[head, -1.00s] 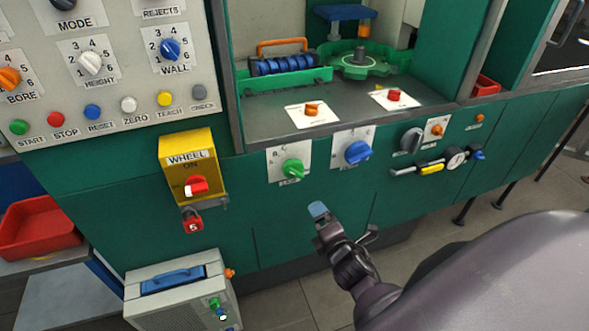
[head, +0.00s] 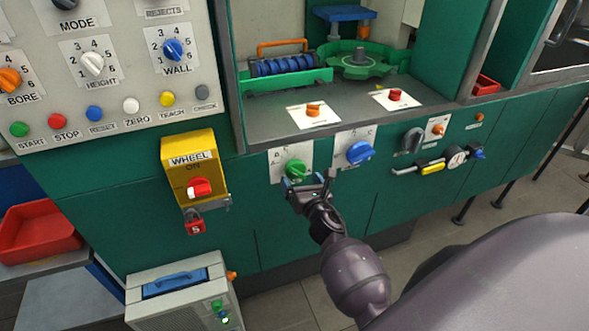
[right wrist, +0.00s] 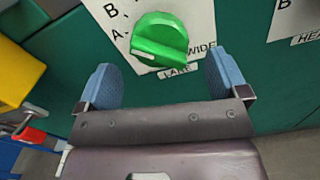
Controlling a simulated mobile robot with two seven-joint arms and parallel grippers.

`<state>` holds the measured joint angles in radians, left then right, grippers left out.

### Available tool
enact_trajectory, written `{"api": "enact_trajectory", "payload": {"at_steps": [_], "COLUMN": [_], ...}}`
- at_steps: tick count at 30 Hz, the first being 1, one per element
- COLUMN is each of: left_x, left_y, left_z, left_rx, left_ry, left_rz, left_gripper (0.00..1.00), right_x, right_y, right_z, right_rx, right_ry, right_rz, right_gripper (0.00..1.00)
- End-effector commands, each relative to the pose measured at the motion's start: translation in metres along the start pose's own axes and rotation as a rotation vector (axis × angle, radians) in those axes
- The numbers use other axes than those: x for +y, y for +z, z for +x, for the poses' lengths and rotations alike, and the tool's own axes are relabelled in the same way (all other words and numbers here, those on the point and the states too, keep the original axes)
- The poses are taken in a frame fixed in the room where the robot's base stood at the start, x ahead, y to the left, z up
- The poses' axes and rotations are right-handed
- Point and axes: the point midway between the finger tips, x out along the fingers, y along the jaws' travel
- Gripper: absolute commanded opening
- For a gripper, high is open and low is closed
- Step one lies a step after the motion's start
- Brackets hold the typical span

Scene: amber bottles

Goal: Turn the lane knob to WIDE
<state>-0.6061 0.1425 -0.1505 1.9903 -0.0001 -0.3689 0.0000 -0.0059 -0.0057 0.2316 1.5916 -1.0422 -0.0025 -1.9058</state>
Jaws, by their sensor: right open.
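The lane knob (head: 295,168) is green and sits on a white plate on the green front panel in the head view. In the right wrist view the lane knob (right wrist: 160,38) has a pale mark on its lower left end, on the side of the letter A. WIDE is printed to its right and LANE below it. My right gripper (head: 308,184) is open just below and in front of the knob. Its blue fingertips (right wrist: 164,78) stand apart, one towards each side of the knob, with nothing between them. My left gripper is not in view.
A blue knob (head: 359,152) on its own plate is close to the right of the lane knob. A yellow WHEEL box (head: 190,165) with a red switch and padlock juts out to the left. A grey box (head: 180,290) stands below.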

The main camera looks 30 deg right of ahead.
Motion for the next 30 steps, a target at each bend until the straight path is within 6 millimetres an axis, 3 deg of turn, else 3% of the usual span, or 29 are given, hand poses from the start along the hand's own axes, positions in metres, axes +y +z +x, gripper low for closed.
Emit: {"api": "enact_trajectory", "payload": {"at_steps": [6, 12, 24, 25, 30], "left_x": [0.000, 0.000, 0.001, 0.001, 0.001], "left_y": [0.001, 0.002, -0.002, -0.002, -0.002], "left_z": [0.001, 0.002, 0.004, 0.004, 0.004], "left_rx": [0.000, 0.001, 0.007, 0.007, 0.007], "left_ry": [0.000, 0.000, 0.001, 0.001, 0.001], "left_rz": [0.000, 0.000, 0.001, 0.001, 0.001], "left_gripper": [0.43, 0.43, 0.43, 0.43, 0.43], "right_x": [0.001, 0.000, 0.000, 0.000, 0.000], "right_y": [0.000, 0.000, 0.000, 0.000, 0.000], "right_z": [0.034, 0.052, 0.058, 0.058, 0.058], "right_rx": [-0.001, 0.000, 0.000, 0.000, 0.000], "right_ry": [0.001, 0.000, -0.001, -0.001, 0.000], "right_rz": [0.002, 0.002, 0.002, 0.002, 0.002], "right_gripper": [0.92, 0.92, 0.92, 0.91, 0.65]}}
